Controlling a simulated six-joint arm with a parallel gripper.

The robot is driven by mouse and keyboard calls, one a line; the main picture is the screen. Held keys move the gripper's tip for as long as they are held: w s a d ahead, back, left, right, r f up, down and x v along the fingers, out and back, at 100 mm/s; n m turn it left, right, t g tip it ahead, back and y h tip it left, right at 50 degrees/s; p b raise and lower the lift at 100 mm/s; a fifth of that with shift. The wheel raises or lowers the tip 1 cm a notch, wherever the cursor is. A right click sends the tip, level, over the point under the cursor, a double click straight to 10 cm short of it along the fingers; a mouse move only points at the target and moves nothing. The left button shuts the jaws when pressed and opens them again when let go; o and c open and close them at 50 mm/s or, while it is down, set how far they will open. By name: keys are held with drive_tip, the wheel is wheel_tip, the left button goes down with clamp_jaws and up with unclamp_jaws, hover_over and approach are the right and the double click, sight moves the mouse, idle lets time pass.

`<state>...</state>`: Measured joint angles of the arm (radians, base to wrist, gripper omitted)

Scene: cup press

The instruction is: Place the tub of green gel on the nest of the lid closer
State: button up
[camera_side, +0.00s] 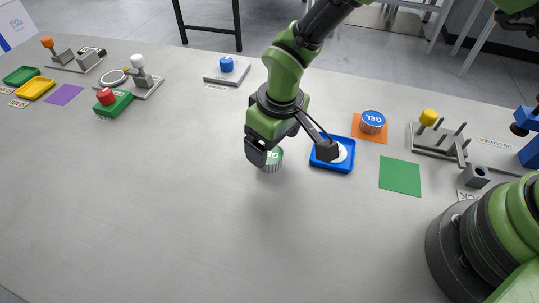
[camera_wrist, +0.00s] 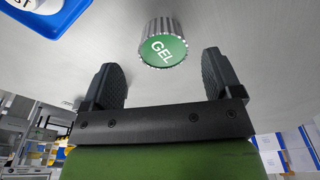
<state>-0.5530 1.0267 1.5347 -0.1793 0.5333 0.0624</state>
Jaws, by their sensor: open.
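The tub of green gel (camera_side: 272,161) stands on the table below my gripper. In the wrist view its green lid marked GEL (camera_wrist: 163,51) and ribbed silver side show just beyond the fingertips, roughly between them. My gripper (camera_side: 291,152) is open and empty, with its fingers apart above and around the tub's place; contact does not show. In the side view one finger partly hides the tub. A grey device with a white ring (camera_side: 113,78) and a white-knobbed lever (camera_side: 138,66) stands at the far left; I cannot tell for certain that it is the lid closer.
A blue tray (camera_side: 333,167) with a white-topped item stands right of the tub. A blue GEL tub (camera_side: 372,121) sits on an orange mat (camera_side: 371,139). A green mat (camera_side: 400,177) and a pegged rack (camera_side: 438,145) are further right. The table's left foreground is clear.

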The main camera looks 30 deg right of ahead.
sight(269, 154)
drive_tip(key=f, duration=0.4)
drive_tip(key=shift+w+a, duration=0.2)
drive_tip(key=shift+a, duration=0.1)
drive_tip(key=c, duration=1.1)
wheel_tip(269, 154, up, 10)
drive_tip(key=shift+f, duration=0.1)
drive_tip(key=s+d+r+m, duration=0.1)
drive_tip(key=s+d+r, duration=0.1)
drive_tip(key=d, duration=0.4)
drive_tip(key=s+d+r+m, duration=0.2)
drive_tip(key=d+r, duration=0.1)
drive_tip(key=d, duration=0.4)
drive_tip(key=s+d+r+m, duration=0.1)
drive_tip(key=s+d+r, duration=0.1)
drive_tip(key=d, duration=0.5)
drive_tip(key=shift+d+r+h, duration=0.25)
drive_tip(key=shift+r+h, duration=0.05)
drive_tip(key=shift+r, duration=0.2)
